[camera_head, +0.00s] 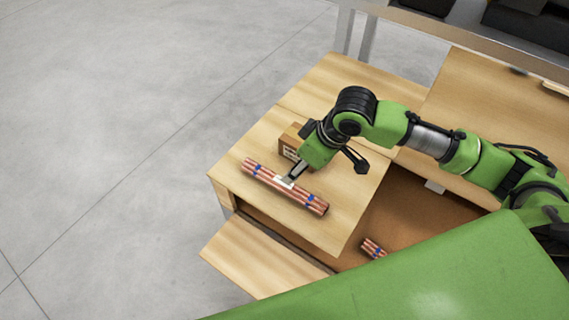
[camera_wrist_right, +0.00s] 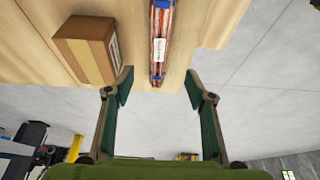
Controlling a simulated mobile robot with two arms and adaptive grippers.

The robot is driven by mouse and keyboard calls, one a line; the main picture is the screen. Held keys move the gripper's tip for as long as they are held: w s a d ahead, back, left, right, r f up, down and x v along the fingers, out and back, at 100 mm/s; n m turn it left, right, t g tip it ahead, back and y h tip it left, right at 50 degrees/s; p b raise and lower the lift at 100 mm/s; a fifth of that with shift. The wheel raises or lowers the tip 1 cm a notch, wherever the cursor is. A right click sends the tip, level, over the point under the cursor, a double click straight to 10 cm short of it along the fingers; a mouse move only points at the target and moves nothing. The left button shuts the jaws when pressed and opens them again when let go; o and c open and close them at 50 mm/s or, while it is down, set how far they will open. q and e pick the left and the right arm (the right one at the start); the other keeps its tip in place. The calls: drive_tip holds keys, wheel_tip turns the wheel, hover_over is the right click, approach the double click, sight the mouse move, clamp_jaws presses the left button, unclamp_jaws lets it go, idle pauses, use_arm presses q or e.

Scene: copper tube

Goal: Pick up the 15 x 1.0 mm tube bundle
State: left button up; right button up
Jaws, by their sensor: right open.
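A bundle of copper tubes (camera_head: 262,175) with blue bands and a white label lies on the wooden bench top in the head view. The label text is too small to read. My right gripper (camera_head: 325,170) is above the bench by this bundle, and one finger overlaps its middle in the picture. In the right wrist view the gripper (camera_wrist_right: 158,78) is wide open and empty, with the bundle (camera_wrist_right: 162,20) ahead between the finger lines. A second, partly hidden copper bundle (camera_head: 372,247) lies in the open compartment. My left gripper is not in view.
A small cardboard box (camera_head: 290,143) stands close behind the bundle; it also shows at left in the right wrist view (camera_wrist_right: 88,48). An open drawer or flap (camera_head: 255,260) juts out at the front. The bench top (camera_head: 330,85) behind the box is clear.

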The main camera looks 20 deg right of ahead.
hover_over(289, 187)
drive_tip(key=f, duration=0.2)
drive_tip(key=s+f, duration=0.1)
drive_tip(key=f, duration=0.1)
drive_tip(key=shift+d, duration=0.35)
drive_tip(key=x, duration=0.2)
drive_tip(key=shift+w+a+f, duration=0.1)
drive_tip(key=shift+w+f, duration=0.05)
drive_tip(key=shift+f, duration=0.1)
drive_tip(key=shift+d+p+x, duration=0.15)
drive_tip(key=shift+p+x, duration=0.1)
drive_tip(key=shift+x, duration=0.55)
drive_tip(key=shift+d+p+x, duration=0.1)
drive_tip(key=shift+p+x, duration=0.1)
drive_tip(key=shift+x, duration=0.55)
drive_tip(key=x, duration=0.3)
drive_tip(key=shift+w+f, duration=0.1)
drive_tip(key=shift+w, duration=0.1)
drive_tip(key=shift+f, duration=0.15)
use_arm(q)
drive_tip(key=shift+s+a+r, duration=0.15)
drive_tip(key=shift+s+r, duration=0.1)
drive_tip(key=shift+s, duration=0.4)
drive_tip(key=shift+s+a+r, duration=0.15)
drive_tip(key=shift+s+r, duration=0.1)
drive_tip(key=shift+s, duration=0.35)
use_arm(e)
clamp_jaws()
drive_tip(key=shift+w, duration=0.1)
